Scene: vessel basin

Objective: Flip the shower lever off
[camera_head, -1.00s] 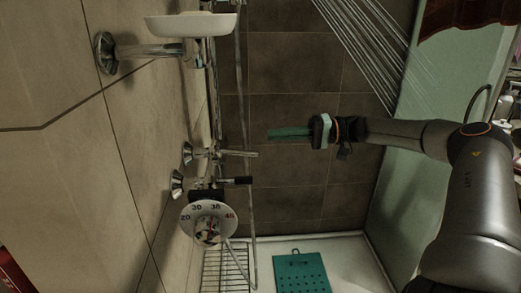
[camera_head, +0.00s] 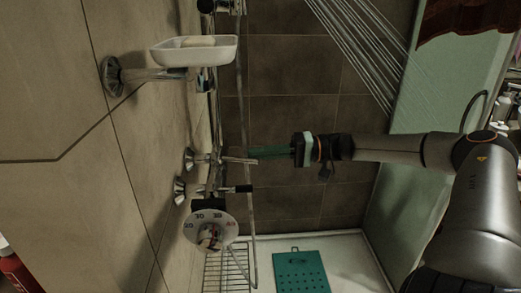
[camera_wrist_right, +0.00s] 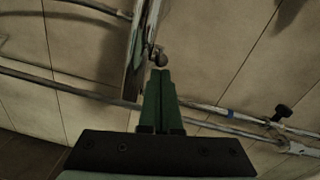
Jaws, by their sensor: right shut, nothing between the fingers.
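A chrome lever (camera_head: 238,160) sticks out from the wall fittings in the head view. A second, black-tipped lever (camera_head: 238,188) sits just below it; I cannot tell which one is the shower lever. My right gripper (camera_head: 254,152) has green fingers, shut and empty, with the tips close to the end of the chrome lever. In the right wrist view the shut fingertips (camera_wrist_right: 160,72) lie just below a small rounded metal end (camera_wrist_right: 159,59) beside a chrome bar (camera_wrist_right: 140,50). Contact is unclear. My left gripper is out of view.
A temperature dial (camera_head: 209,231) sits below the levers. A white soap dish (camera_head: 190,58) juts from the wall above. A thin hose (camera_head: 245,105) runs vertically near the fingers. Water streaks (camera_head: 360,45) fall at upper right.

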